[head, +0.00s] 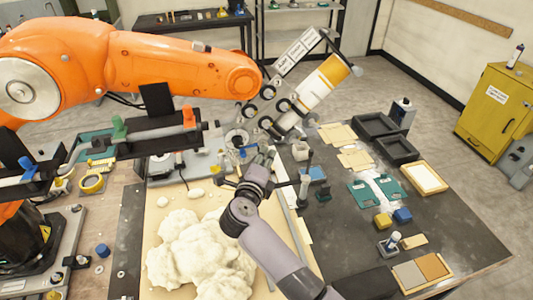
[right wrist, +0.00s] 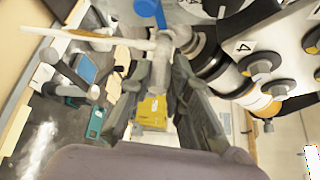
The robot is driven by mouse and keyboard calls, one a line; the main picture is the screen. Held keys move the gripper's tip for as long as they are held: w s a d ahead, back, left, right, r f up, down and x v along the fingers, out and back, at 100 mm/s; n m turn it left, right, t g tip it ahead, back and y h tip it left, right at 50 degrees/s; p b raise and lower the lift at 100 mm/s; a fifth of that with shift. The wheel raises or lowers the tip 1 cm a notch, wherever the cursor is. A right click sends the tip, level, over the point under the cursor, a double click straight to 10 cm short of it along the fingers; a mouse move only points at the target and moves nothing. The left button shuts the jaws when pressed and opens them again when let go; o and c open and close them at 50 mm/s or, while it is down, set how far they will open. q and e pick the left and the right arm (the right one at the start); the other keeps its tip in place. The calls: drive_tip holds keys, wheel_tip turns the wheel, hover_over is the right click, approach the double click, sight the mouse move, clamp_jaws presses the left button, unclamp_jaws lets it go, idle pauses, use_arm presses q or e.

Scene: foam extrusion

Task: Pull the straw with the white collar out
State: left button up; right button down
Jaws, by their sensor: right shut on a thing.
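My right gripper (head: 262,168) reaches up from the bottom of the head view to just under the foam head on the orange arm. In the right wrist view its fingertips (right wrist: 165,48) are closed together beside the dark nozzle fittings. A thin pale straw (right wrist: 75,33) runs sideways from the fingertips toward the left, and they appear shut on its end. A whitish collar-like part (right wrist: 105,42) shows along it, partly blurred. The exact contact is hidden between the fingers. The straw is too small to make out in the head view. My left gripper is not in view.
The orange arm (head: 180,65) carries a white and orange cartridge (head: 322,85) close to my right gripper. A lumpy cream foam pile (head: 200,255) lies on the board to the left of my arm. Trays (head: 377,125) and small blocks (head: 383,220) stand at the right.

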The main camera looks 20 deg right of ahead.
drive_tip(key=shift+s+p, duration=1)
drive_tip(key=shift+s, duration=1.2)
